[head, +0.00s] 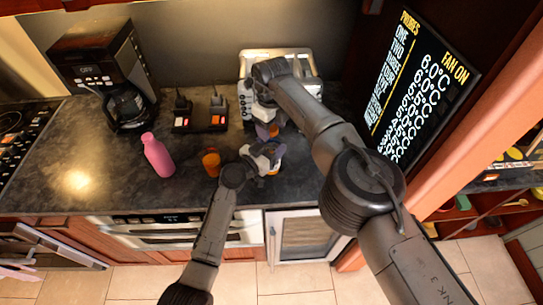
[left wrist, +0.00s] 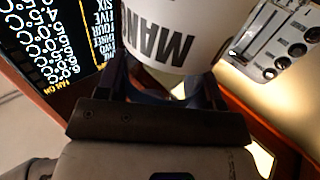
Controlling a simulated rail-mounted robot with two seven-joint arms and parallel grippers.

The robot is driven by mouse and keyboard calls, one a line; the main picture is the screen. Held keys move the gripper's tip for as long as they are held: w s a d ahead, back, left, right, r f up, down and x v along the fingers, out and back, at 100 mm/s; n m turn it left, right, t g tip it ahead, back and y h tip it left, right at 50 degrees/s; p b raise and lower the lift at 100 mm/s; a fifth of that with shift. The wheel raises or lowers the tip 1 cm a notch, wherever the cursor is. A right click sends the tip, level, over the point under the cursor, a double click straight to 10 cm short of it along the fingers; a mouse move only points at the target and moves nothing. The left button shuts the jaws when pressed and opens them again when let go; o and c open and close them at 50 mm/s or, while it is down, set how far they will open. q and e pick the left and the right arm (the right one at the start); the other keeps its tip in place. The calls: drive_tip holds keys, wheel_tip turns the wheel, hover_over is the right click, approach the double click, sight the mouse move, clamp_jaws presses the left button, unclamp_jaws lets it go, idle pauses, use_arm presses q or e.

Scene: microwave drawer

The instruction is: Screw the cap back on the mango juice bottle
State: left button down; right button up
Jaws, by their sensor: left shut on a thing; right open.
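The mango juice bottle (left wrist: 180,38) is white with dark "MAN…" lettering in the left wrist view, close in front of my left gripper (left wrist: 165,92), which is shut on it. In the head view my left gripper (head: 268,152) is over the counter, with a small orange and white part of the bottle (head: 273,171) showing below it. My right gripper (head: 267,131) hangs under its forearm, just behind the left gripper, and is open. A small orange patch shows beside it; I cannot tell whether it is the cap. The bottle's mouth is hidden.
An orange cup (head: 211,163) and a pink bottle (head: 158,155) stand left of my left gripper. A coffee maker (head: 125,105), two small black devices (head: 198,113) and a white appliance (head: 245,98) stand along the back. The dark counter (head: 100,180) is clear at front left.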

idle(0.3)
drive_tip(key=c, duration=0.9)
drive_tip(key=o, duration=1.1)
drive_tip(key=shift+c, duration=0.2)
drive_tip(key=shift+r, duration=3.7)
use_arm(q)
drive_tip(key=shift+c, duration=0.8)
unclamp_jaws()
drive_tip(key=v, duration=1.4)
use_arm(e)
drive_tip(key=shift+r, duration=0.1)
